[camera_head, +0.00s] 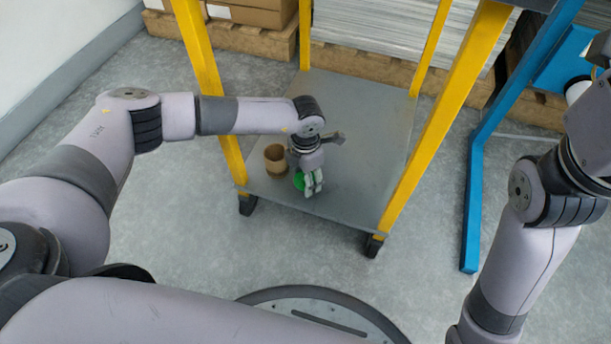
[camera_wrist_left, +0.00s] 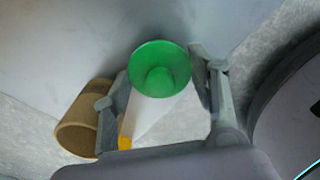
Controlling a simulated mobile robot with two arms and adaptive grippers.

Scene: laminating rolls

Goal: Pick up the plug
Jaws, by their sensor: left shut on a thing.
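The plug is a green round disc with a raised middle (camera_wrist_left: 160,70), seen between the fingers in the left wrist view. A bit of its green shows in the head view (camera_head: 299,182), low over the grey lower shelf of the yellow-legged cart (camera_head: 372,110). My left gripper (camera_head: 311,183) points down there, and its fingers (camera_wrist_left: 159,76) are shut on the plug, one on each side. Much of the plug is hidden by the gripper in the head view. I cannot tell whether it touches the shelf. My right arm is at the right edge, its fingers out of frame.
A brown cardboard tube (camera_head: 275,160) stands on the shelf just left of my left gripper; it also shows in the left wrist view (camera_wrist_left: 75,130). Yellow legs (camera_head: 415,135) frame the shelf. A blue frame (camera_head: 475,190) stands to the right. Pallets with boxes (camera_head: 250,38) are behind.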

